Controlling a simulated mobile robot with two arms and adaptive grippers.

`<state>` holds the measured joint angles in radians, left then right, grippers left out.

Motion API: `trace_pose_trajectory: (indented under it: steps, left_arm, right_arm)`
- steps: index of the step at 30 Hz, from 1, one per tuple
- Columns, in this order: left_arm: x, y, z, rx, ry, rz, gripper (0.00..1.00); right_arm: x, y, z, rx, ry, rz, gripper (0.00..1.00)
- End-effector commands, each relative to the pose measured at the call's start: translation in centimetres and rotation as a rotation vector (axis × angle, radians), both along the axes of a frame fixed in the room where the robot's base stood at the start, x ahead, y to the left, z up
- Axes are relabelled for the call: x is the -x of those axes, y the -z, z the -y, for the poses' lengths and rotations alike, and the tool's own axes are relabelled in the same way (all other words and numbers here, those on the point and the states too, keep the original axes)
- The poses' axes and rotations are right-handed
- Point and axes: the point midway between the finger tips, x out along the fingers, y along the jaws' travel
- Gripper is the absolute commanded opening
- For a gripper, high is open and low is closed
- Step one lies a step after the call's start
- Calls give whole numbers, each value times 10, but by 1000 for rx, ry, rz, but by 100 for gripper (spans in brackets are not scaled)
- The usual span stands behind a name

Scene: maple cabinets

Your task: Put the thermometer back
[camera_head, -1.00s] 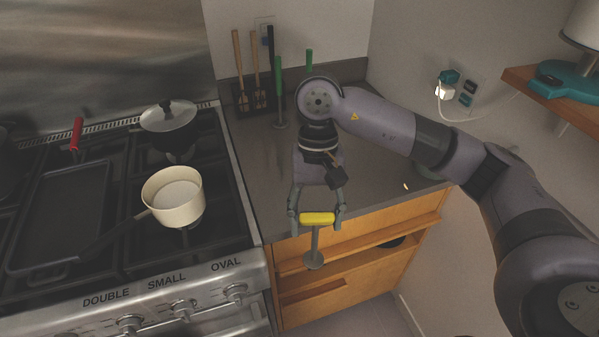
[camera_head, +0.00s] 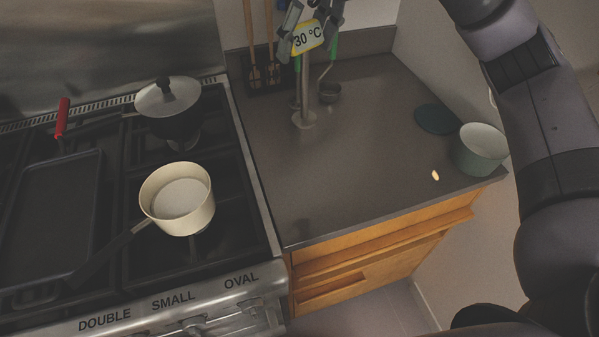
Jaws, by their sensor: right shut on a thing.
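I cannot tell whether the disc touches the counter. My right gripper (camera_head: 308,30) is shut on the thermometer's head from above, at the top edge of the view. My left gripper is not in view.
Wooden-handled utensils (camera_head: 252,45) and a green-handled ladle (camera_head: 328,88) stand close behind the thermometer. A green pot (camera_head: 481,150) and a dark green disc (camera_head: 436,119) are at right. A cream saucepan (camera_head: 177,200) is on the stove. The counter's middle is clear.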

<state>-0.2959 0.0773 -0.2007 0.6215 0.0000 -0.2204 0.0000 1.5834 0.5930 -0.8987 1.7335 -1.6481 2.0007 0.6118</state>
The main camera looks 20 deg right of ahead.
Motion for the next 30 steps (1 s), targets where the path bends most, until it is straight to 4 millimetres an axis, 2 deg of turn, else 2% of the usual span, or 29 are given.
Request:
trace_pose_trajectory:
  steps: [2, 5, 18, 21, 26, 30]
  left_arm:
    - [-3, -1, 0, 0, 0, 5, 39]
    - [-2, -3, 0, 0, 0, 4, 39]
    - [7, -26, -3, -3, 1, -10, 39]
    - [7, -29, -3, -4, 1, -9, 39]
    - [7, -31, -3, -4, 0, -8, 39]
    - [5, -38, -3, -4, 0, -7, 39]
  right_arm:
    - [-1, 2, -1, 1, 31, -2, 0]
    - [0, 18, 0, 2, 41, -7, 0]
    - [1, 129, 0, 2, 39, -7, 0]
    - [1, 144, 0, 0, 39, -3, 0]
    - [0, 157, 0, 0, 39, -3, 0]
    - [1, 178, 0, 1, 40, -6, 0]
